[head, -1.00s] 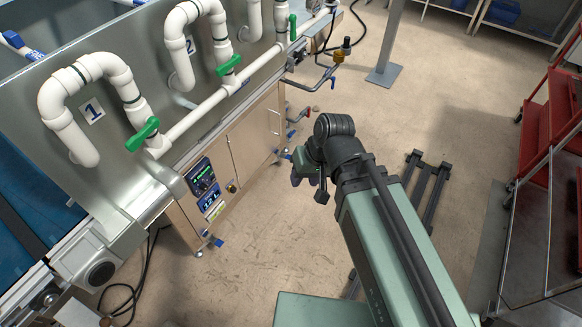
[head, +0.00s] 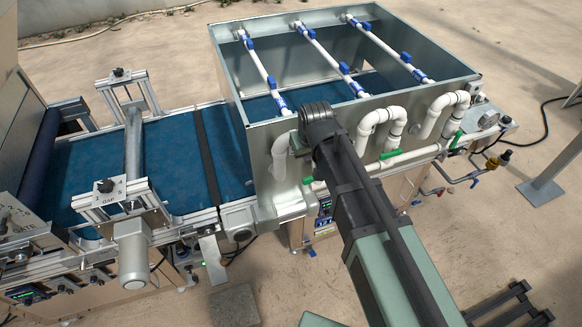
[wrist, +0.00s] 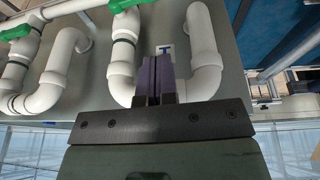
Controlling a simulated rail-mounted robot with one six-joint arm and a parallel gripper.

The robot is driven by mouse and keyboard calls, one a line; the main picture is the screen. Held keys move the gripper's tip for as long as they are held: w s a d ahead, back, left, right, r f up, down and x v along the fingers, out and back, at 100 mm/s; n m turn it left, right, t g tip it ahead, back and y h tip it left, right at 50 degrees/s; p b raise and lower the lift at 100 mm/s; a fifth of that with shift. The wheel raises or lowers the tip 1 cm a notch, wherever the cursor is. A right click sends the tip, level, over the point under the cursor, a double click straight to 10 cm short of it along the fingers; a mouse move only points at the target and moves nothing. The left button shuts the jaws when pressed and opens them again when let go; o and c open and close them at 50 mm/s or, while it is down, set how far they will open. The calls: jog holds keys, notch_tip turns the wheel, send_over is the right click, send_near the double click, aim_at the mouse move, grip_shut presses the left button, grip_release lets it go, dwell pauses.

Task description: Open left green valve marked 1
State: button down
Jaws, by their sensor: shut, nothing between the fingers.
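The green valve 1 (head: 314,184) shows in the head view only as a small piece beside my arm, which hides the rest. In the wrist view, which is upside down, its green handle (wrist: 124,4) is cut by the top edge, at the end of the white bent pipe (wrist: 204,62). A label (wrist: 167,48) between that pipe's legs is partly covered by my fingers. My gripper (wrist: 155,64) is shut and empty, its dark fingers pointing at the panel between the pipe legs. It is apart from the handle in the picture. My fingertips are hidden in the head view.
Other green valves (head: 391,154) and (head: 457,138) sit on the white pipes to the right. The metal tank (head: 262,125) stands over a blue conveyor belt (head: 90,170). Blue-handled pipes (head: 318,48) cross above it.

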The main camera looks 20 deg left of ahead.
aim_at(305, 180)
jog(key=b+x, duration=1.2)
jog(key=x, duration=0.1)
jog(key=shift+s+d+f, duration=0.1)
jog(key=shift+s+d, duration=0.15)
jog(key=shift+d, duration=0.1)
jog(key=shift+f+b, duration=0.45)
jog(key=shift+b, duration=0.15)
jog(key=shift+d+r, duration=0.1)
jog(key=shift+r, duration=0.05)
jog(key=shift+w, duration=0.1)
